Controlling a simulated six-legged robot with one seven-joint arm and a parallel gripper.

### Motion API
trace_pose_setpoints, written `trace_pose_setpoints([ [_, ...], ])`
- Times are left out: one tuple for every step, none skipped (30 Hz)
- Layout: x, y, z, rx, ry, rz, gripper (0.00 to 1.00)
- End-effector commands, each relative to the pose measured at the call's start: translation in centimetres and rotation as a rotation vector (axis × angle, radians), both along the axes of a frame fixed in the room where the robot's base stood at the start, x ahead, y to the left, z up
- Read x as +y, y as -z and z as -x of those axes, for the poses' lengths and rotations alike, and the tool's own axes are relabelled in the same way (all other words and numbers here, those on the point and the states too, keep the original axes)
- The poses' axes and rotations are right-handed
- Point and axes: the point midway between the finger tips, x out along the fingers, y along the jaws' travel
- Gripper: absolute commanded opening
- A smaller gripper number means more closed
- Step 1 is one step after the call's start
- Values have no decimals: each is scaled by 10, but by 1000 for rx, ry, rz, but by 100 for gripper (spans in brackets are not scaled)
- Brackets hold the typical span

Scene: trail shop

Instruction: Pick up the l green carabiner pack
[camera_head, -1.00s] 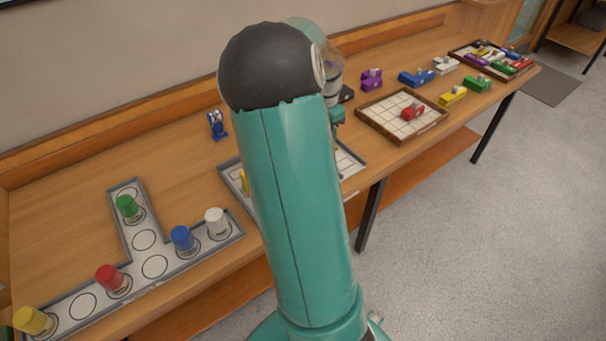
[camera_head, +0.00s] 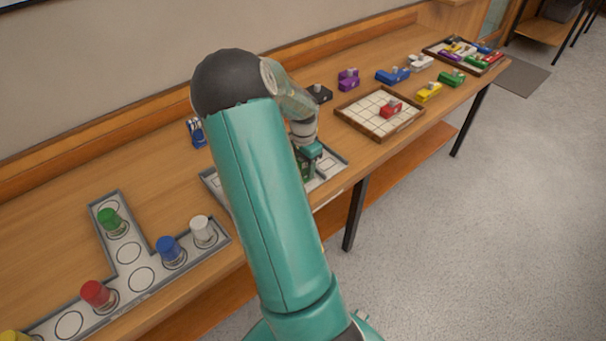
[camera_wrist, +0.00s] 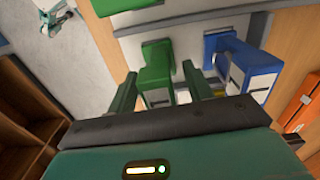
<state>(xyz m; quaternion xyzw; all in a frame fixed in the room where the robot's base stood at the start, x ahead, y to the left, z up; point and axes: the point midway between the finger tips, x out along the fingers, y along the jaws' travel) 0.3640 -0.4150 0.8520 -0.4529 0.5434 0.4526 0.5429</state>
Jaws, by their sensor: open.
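A green pack (camera_wrist: 156,64) with a pale lower part stands between the two fingers of my gripper (camera_wrist: 160,72) in the wrist view. The fingers are apart, one on each side of it; I cannot tell whether either touches it. In the head view my gripper (camera_head: 311,160) is low over the grey-rimmed tray (camera_head: 338,172), with part of a green thing (camera_head: 304,170) just beside it. My arm hides much of that tray. Any size marking on the pack is not readable.
A blue pack (camera_wrist: 240,62) stands close to the right of the green one, and an orange item (camera_wrist: 302,100) lies farther right. A wooden grid tray (camera_head: 372,122) with a red piece and a T-shaped tray (camera_head: 130,255) with coloured jars flank the work area.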

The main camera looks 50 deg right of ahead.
Motion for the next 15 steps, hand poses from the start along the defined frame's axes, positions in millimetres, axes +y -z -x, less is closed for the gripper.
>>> trace_pose_setpoints([
  [1,10,1,3,2,-3,51],
  [1,14,0,3,1,-2,51],
  [1,18,0,2,1,0,51],
  [1,20,0,1,0,0,51],
  [1,22,0,1,0,-1,51],
  [1,23,0,0,0,0,51],
  [1,23,0,0,0,0,51],
  [1,23,0,-1,0,0,51],
  [1,22,0,-1,0,0,51],
  [1,22,0,-1,0,0,51],
  [1,22,0,-1,0,0,51],
  [1,22,0,0,0,0,45],
  [1,22,0,-1,0,0,39],
  [1,22,0,0,0,0,33],
  [1,22,0,0,0,0,25],
])
